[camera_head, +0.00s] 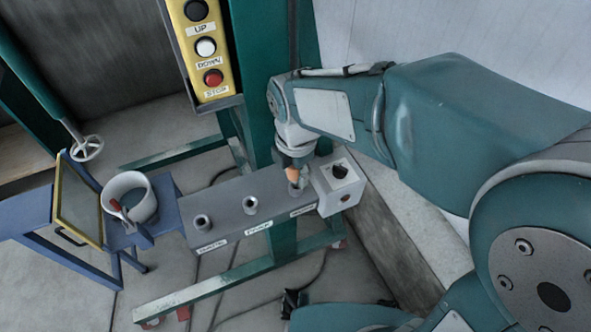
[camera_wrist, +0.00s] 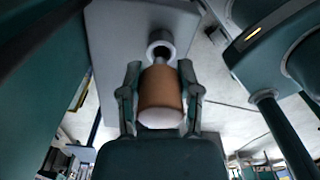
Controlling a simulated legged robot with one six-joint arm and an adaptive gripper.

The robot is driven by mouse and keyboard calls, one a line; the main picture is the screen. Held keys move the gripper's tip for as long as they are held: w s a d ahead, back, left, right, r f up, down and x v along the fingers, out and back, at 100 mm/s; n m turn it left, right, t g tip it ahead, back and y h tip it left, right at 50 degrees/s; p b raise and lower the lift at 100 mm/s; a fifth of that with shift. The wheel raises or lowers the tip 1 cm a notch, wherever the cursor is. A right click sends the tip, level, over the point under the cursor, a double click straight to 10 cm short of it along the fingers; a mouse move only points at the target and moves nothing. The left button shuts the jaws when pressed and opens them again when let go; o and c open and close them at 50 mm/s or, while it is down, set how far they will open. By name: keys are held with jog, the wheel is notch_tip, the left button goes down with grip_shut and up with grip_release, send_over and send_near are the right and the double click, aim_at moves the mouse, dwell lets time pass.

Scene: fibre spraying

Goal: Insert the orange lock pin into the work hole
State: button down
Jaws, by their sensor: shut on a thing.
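The orange lock pin (camera_head: 293,174) is held below my wrist at the right end of the grey bracket (camera_head: 235,203). In the wrist view the orange pin (camera_wrist: 161,92) sits between the two fingers of my gripper (camera_wrist: 161,84), which is shut on it. A round grey socket (camera_wrist: 161,46) with a dark hole lies just beyond the pin's far end. The pin lines up closely with that socket; I cannot tell whether its tip is inside. In the head view the pin and my wrist mostly hide the right-hand hole. Two other sockets, left (camera_head: 202,222) and middle (camera_head: 250,205), stand empty-looking on the bracket.
A light grey box (camera_head: 338,186) with a dark hole stands close to the right of the pin. A green post (camera_head: 262,100) rises behind, with a yellow button panel (camera_head: 205,50). A blue stand with a white cup (camera_head: 130,198) is at left.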

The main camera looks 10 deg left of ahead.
jog(key=shift+f, duration=1.15)
jog(key=shift+c, duration=1)
grip_release()
notch_tip(320, 180, up, 12)
jog(key=shift+f, duration=0.1)
